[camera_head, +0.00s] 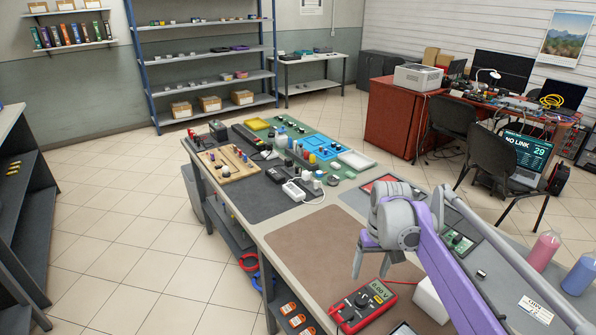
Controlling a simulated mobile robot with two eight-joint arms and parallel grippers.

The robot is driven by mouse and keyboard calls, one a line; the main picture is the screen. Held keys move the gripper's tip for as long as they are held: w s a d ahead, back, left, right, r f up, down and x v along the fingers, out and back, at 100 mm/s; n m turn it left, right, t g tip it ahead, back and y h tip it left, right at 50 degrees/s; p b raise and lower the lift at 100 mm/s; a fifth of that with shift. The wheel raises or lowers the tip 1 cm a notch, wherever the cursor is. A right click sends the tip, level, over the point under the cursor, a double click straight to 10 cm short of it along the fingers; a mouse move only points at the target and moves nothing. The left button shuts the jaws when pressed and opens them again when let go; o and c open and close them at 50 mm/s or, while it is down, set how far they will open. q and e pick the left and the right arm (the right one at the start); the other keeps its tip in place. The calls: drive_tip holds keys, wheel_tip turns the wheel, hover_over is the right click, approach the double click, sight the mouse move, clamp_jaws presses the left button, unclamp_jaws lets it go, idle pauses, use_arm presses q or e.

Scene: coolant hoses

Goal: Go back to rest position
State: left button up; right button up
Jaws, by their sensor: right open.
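My right arm comes in from the lower right, grey and purple, over the workbench (285,238). My right gripper (371,272) hangs above the brown mat (320,255), pointing down. Its fingers are apart and nothing shows between them. A red multimeter (364,305) lies on the bench just below and in front of the gripper, its display lit. My left gripper is out of view. I see no coolant hose that I can tell for sure; a red ring (248,262) hangs at the bench's left side.
Many small parts and a wooden board (228,162) crowd the bench's far end. A pink bottle (543,250) and a blue bottle (581,274) stand at the right. A white block (431,300) is beside the multimeter. Chairs and a red desk (398,118) stand behind; the tiled floor at left is clear.

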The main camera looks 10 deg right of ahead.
drive_tip(key=s+a+f+t, duration=0.1)
drive_tip(key=s+a, duration=0.2)
drive_tip(key=s, duration=0.4)
drive_tip(key=s+a+f+n+t+p, duration=0.1)
drive_tip(key=s+a+f+t, duration=0.1)
drive_tip(key=s+a, duration=0.2)
drive_tip(key=s+a+f+t+p, duration=0.1)
drive_tip(key=s+a, duration=0.3)
drive_tip(key=s, duration=0.6)
drive_tip(key=shift+s+a+f+n+t+h, duration=0.2)
drive_tip(key=shift+f+n+t+h, duration=0.1)
drive_tip(key=shift+f+t, duration=0.4)
